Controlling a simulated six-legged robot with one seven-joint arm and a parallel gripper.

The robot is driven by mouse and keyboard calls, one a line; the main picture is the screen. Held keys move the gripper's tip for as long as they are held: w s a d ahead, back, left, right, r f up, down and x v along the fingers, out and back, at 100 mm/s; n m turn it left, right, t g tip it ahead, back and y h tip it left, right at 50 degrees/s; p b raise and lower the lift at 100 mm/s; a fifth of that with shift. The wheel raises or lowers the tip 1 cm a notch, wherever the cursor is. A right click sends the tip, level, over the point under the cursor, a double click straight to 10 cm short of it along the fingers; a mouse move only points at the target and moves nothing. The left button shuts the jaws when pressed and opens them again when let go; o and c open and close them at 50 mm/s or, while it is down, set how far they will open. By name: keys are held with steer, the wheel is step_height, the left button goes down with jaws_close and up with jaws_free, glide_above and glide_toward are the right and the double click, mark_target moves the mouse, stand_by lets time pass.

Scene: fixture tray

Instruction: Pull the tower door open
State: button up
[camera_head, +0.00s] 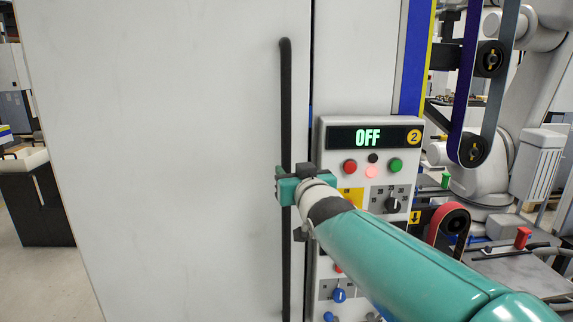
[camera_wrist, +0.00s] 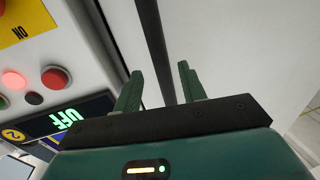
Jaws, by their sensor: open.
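The tower door (camera_head: 165,150) is a tall, pale grey panel filling the left half of the head view. It looks shut, with a thin dark seam along its right edge. A long, dark vertical handle (camera_head: 286,105) runs down near that edge. My gripper (camera_head: 283,188) is at the handle, roughly halfway down the view. In the wrist view, the two green fingers of my gripper (camera_wrist: 160,72) stand apart, with the handle (camera_wrist: 151,35) passing between them. I see a gap on each side of the handle, but cannot tell how deep it sits between the fingers.
A control panel (camera_head: 335,160) reading OFF, with buttons and knobs, stands just right of the handle, close to my arm. Belt rollers (camera_head: 489,60) and white machinery are farther right. A dark cabinet (camera_head: 38,205) stands at the left, with open floor (camera_head: 50,285) in front.

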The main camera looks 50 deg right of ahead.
mark_target(287, 166)
steer(key=x, duration=0.5)
steer(key=shift+w, duration=0.2)
jaws_close()
